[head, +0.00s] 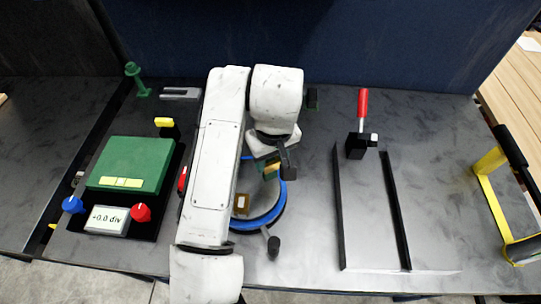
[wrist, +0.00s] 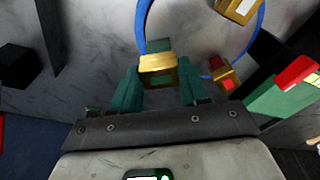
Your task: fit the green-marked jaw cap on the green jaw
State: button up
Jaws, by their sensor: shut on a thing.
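My gripper (wrist: 159,82) has green fingers, and they are shut on a brass-coloured jaw cap (wrist: 158,70) in the wrist view. A green part shows just beyond the cap; I cannot tell whether it is the green jaw or the cap's mark, or whether cap and jaw touch. The blue-rimmed positioner table (head: 282,205) lies below my gripper; its blue rim (wrist: 141,22) also shows in the wrist view. A red-marked brass piece (wrist: 223,76) sits to the right of the held cap.
Another brass block (head: 241,204) is near the table's front left. A black knob (head: 273,246) sticks out in front. A green box (head: 130,164) with dials stands left. A red-handled clamp (head: 361,125) and black rails (head: 398,215) stand right, with bare bench between.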

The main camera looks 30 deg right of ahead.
jog(key=shift+f, duration=0.2)
jog(key=shift+f+b, duration=0.9)
jog(key=shift+f, duration=0.45)
jog(key=o, duration=1.7)
jog(key=shift+r, duration=0.1)
jog(key=shift+r, duration=0.1)
jog(key=shift+s+r+p, duration=0.15)
jog(key=shift+r+p, duration=3.05)
jog(key=shift+r, duration=0.25)
